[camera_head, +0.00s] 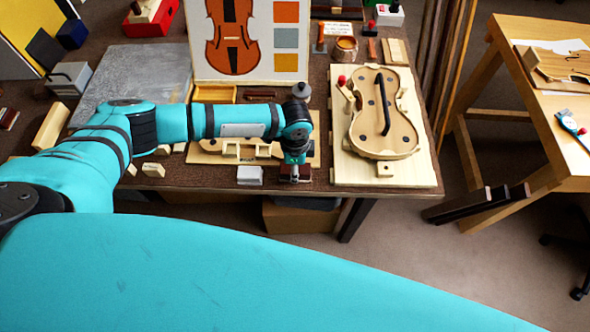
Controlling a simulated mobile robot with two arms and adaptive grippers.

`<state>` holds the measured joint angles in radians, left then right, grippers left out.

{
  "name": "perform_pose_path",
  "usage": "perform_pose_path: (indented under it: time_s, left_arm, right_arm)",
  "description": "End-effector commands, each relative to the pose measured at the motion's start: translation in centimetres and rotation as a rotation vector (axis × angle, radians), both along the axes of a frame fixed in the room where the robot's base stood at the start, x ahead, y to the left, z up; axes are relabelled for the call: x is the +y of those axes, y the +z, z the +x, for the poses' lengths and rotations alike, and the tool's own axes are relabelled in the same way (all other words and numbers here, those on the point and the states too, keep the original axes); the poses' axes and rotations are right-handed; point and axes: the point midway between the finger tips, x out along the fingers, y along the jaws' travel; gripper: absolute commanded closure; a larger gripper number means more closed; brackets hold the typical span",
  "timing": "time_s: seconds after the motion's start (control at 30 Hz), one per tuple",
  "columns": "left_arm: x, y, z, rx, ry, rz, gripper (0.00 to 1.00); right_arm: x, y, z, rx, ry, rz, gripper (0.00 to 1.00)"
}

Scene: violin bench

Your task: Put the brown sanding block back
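My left arm reaches in from the left over the bench. My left gripper (295,170) points down at the bench's front edge, small and partly hidden by its own wrist. A dark brown block (294,178), which looks like the brown sanding block, is right under the gripper, in front of a pale wooden board. I cannot tell whether the fingers are closed on it or whether it touches the bench. A small brown block (372,48) stands at the back near a glue pot. My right gripper is not in view.
A violin body (384,112) lies on a pale board at the right. A grey box (250,175) sits just left of the gripper. A violin picture (246,40) stands behind the arm. A grey slab (130,80) and small wooden pieces lie at the left.

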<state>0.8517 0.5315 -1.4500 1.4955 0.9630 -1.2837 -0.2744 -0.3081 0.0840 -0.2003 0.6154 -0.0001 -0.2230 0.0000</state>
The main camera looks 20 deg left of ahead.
Motion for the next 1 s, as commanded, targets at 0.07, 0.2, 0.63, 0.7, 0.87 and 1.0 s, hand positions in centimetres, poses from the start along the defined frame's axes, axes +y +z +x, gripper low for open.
perform_pose_path:
  time_s: [0.07,0.2,0.63,0.7,0.87,1.0]
  left_arm:
    - [0.0,-1.1,-0.2,0.004,-0.001,0.002,0.9]
    - [0.0,-2.2,-0.1,0.001,-0.001,0.001,0.9]
    - [0.0,-2.4,-0.1,0.0,-0.001,0.0,0.49]
    - [0.0,-2.4,-0.1,0.0,-0.001,0.0,0.39]
    - [0.0,-2.4,-0.1,0.0,-0.001,0.0,0.37]
    - [0.0,-2.3,-0.1,0.0,-0.001,0.0,0.37]
  right_arm:
    - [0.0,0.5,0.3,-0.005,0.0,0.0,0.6]
    - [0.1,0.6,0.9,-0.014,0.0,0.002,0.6]
    - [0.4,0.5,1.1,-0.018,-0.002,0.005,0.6]
    - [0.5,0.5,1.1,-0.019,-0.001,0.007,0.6]
    - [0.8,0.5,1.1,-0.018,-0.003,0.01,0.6]
    - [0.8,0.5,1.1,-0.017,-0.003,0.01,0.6]
